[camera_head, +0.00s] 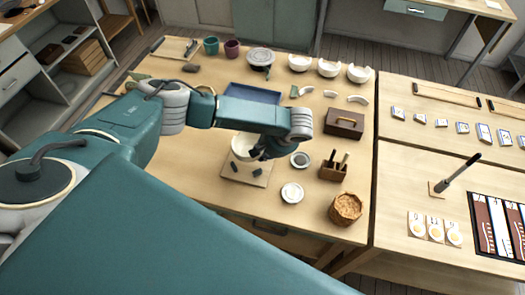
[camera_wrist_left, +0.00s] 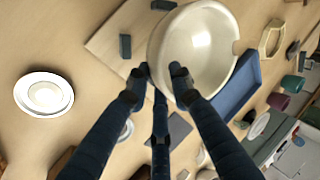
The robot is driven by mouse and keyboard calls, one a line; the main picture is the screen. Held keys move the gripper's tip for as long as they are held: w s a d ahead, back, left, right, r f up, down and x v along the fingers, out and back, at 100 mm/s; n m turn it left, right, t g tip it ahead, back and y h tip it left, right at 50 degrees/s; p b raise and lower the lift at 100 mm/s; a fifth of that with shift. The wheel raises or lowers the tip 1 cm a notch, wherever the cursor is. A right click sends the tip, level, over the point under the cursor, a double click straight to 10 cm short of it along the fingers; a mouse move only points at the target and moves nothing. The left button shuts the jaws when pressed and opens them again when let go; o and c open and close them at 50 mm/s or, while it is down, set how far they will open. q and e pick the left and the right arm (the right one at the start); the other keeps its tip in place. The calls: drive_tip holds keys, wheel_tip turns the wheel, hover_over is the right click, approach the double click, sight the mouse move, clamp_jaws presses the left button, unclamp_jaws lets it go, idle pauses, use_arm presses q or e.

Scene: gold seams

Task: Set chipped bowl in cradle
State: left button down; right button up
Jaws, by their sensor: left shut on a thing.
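My left gripper (camera_head: 259,152) is shut on the rim of a cream bowl (camera_head: 242,146). In the left wrist view the fingers (camera_wrist_left: 160,80) pinch its near edge, and the bowl (camera_wrist_left: 198,48) shows a notch in its rim at the right. The cradle, a pale wooden board (camera_head: 245,180) with small dark blocks, lies on the table. The bowl is over the board's far part in the head view; I cannot tell whether it touches. The board (camera_wrist_left: 108,40) also shows beside the bowl in the left wrist view. My right gripper is out of view.
A blue tray (camera_head: 252,93) lies behind the bowl. Several white bowls (camera_head: 328,68) line the back.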

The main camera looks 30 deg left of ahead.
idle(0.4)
use_arm(q)
drive_tip(key=shift+f+b, duration=0.45)
drive_tip(key=shift+f, duration=0.5)
drive_tip(key=shift+f, duration=0.1)
drive_tip(key=shift+f, duration=0.3)
idle(0.7)
drive_tip(key=shift+p, duration=0.5)
drive_tip(key=shift+f+b, duration=0.3)
drive_tip(key=shift+f, duration=0.45)
idle(0.5)
